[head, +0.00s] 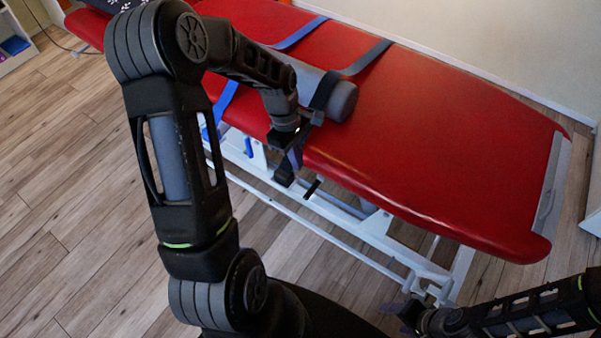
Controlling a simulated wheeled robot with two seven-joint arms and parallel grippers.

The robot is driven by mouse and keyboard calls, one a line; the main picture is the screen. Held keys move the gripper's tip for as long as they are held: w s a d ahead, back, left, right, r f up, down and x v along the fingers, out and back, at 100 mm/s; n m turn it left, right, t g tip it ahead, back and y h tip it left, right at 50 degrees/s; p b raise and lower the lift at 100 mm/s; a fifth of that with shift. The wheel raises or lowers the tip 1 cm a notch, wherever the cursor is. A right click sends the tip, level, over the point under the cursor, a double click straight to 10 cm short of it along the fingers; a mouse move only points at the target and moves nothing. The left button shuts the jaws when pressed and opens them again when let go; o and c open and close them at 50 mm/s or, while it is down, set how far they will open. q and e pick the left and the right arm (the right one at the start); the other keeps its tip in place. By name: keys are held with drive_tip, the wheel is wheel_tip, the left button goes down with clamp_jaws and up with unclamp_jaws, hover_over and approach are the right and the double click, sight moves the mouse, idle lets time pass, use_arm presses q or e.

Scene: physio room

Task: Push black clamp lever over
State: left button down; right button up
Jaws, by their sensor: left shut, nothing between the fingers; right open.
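My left gripper (295,154) is at the near long edge of the red treatment table (440,150), beside the grey roll. Its fingers are shut with nothing between them. A small black part (284,175), which looks like the clamp lever, shows just below the fingers at the table's side. I cannot tell whether the fingers touch it, and the gripper hides some of that area. My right gripper (404,311) is open and empty, low at the bottom right, near the table's white frame.
A grey roll (343,101) lies on the table, with a blue strap (300,33) and a grey-blue strap (367,57) across the red top. The white frame (380,232) runs beneath the near edge. Wooden floor (70,180) is clear at left. A shelf (14,42) stands far left.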

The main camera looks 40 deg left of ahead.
sight(313, 189)
use_arm(q)
wheel_tip(313, 189, down, 10)
drive_tip(key=d, duration=0.2)
drive_tip(key=shift+r, duration=0.2)
use_arm(e)
drive_tip(key=shift+r, duration=0.2)
